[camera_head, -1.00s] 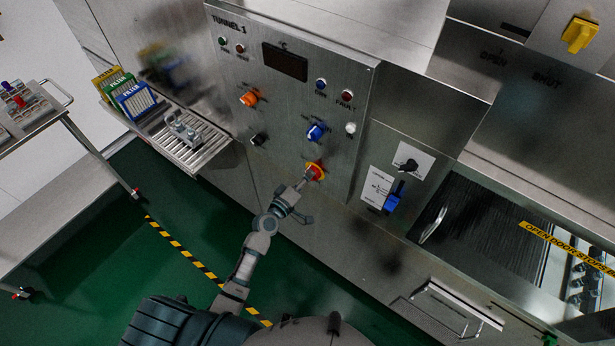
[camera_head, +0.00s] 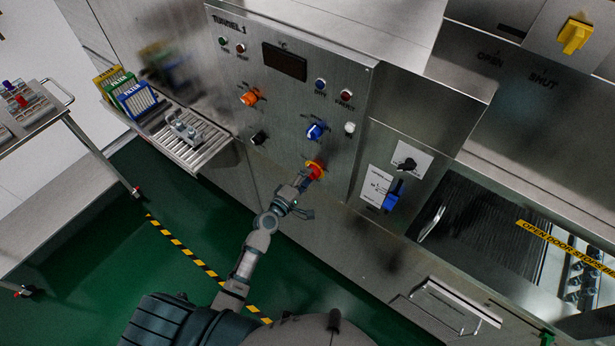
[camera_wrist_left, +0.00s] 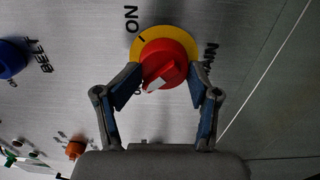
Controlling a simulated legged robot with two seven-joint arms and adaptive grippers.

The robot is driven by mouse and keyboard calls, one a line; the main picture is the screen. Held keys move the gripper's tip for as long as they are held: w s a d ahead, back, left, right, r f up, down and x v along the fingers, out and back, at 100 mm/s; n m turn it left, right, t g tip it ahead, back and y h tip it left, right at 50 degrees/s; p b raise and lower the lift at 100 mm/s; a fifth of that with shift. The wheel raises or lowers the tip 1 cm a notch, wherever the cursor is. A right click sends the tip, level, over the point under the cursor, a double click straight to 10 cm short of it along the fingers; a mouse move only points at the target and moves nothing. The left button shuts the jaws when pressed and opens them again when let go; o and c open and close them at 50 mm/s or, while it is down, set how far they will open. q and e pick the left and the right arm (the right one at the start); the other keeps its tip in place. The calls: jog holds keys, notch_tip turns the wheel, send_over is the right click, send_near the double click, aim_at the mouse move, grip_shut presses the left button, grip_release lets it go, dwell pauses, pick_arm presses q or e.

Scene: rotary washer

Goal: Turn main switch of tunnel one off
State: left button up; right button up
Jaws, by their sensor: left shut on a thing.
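The main switch (camera_wrist_left: 163,62) is a red rotary knob on a yellow disc, low on the steel tunnel one panel (camera_head: 290,100). In the wrist view "ON" is printed at its upper left and part of another label at its right. The knob's white mark points to the lower left. In the head view the switch (camera_head: 316,168) shows just beyond the gripper. My left gripper (camera_wrist_left: 163,80) is shut on the red knob, with one finger on each side of it. In the head view my left gripper (camera_head: 303,182) reaches up to the panel from below. My right gripper is not in view.
A blue selector (camera_head: 315,131), an orange knob (camera_head: 249,97) and a black knob (camera_head: 258,138) sit on the same panel. A roller shelf (camera_head: 190,140) juts out at the left. A blue-handled switch (camera_head: 393,197) is at the right. Green floor lies below.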

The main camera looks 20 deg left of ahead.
pick_arm(q)
jog(key=shift+a+f, duration=0.15)
jog(key=shift+f, duration=0.05)
jog(key=o, duration=0.9)
jog(key=shift+o, duration=0.5)
jog(key=shift+w+f, duration=0.25)
jog(key=shift+w, duration=0.25)
jog(key=v, duration=1.2)
jog(key=shift+a, duration=0.2)
jog(key=shift+d, duration=0.15)
